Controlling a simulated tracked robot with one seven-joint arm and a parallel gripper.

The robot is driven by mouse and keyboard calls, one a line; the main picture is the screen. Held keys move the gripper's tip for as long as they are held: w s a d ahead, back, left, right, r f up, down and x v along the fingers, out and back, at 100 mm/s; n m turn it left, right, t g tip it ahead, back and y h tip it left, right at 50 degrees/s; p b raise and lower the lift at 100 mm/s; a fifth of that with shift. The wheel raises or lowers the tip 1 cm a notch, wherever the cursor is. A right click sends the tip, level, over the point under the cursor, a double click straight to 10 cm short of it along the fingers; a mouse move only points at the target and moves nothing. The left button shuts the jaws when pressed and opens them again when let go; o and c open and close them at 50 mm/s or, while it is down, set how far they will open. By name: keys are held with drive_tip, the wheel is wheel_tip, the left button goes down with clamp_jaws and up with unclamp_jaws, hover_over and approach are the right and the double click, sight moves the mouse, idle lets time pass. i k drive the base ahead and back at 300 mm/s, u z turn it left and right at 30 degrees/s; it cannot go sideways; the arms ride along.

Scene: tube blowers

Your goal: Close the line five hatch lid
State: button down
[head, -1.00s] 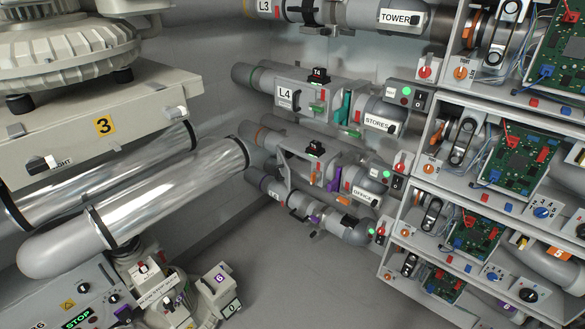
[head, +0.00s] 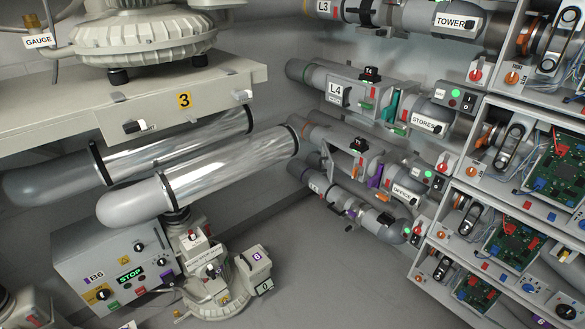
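Several grey tube lines run along the wall at the centre and right of the head view. The upper ones carry the labels L3 (head: 323,7) and L4 (head: 336,90). Below L4 runs a third line (head: 322,133), its own number not readable. It has a grey bracket-like housing with a black block (head: 359,145) on top and orange and purple parts. I cannot tell which part is a hatch lid or whether it is open. Below is another line with a small label (head: 316,186), too small to read surely. My gripper is not in view.
Shelves with green circuit boards (head: 555,165) and switches stand at right. At left, a platform marked 3 (head: 184,100) sits above two shiny tubes (head: 230,165). Below are a control box marked B6 (head: 75,257) and a round-based machine (head: 215,300). Grey floor (head: 330,275) lies clear between.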

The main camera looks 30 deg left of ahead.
sight(328, 162)
drive_tip(key=z, duration=0.3)
drive_tip(key=i, duration=0.1)
drive_tip(key=u, duration=2.2)
drive_tip(key=i, duration=0.55)
drive_tip(key=z, duration=0.15)
drive_tip(key=k, duration=0.55)
drive_tip(key=u, duration=0.05)
